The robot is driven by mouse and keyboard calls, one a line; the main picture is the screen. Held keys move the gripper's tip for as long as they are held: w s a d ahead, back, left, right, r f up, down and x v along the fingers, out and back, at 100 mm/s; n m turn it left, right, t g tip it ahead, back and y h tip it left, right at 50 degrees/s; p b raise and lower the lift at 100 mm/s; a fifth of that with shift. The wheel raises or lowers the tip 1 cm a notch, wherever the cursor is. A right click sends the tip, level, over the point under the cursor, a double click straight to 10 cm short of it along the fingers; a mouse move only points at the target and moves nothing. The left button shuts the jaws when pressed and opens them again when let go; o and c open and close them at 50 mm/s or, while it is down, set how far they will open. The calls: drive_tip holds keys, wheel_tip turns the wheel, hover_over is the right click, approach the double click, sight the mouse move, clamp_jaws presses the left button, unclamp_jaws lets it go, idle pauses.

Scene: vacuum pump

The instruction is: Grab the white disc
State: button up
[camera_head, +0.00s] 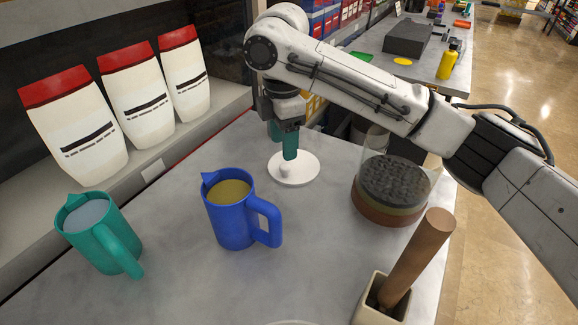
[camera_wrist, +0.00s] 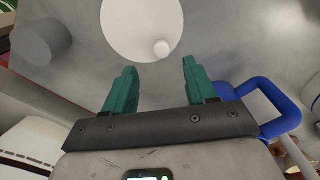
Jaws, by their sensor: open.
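The white disc (camera_head: 305,172) lies flat on the grey table, with a small round white knob on top. In the wrist view the disc (camera_wrist: 138,25) is at the top centre, its upper edge cut off, and its knob shows near its lower right. My gripper (camera_head: 283,146) points down over the disc's far side. Its two teal fingers are apart and empty in the wrist view (camera_wrist: 160,68), with the knob just beyond the gap between the tips. The near finger hides part of the disc in the head view.
A blue pitcher (camera_head: 231,215) stands in front of the disc and a teal pitcher (camera_head: 105,235) at left. A clear vessel with dark contents (camera_head: 392,185) is at right. A wooden-handled tool (camera_head: 418,255) stands front right. White bags (camera_head: 75,125) line the left ledge.

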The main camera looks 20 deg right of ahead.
sight(286, 166)
drive_tip(key=shift+s+d+f, duration=0.1)
drive_tip(key=shift+f, duration=1.65)
drive_tip(key=shift+s+d+f, duration=0.1)
drive_tip(key=shift+f, duration=1.6)
drive_tip(key=shift+c, duration=0.3)
clamp_jaws()
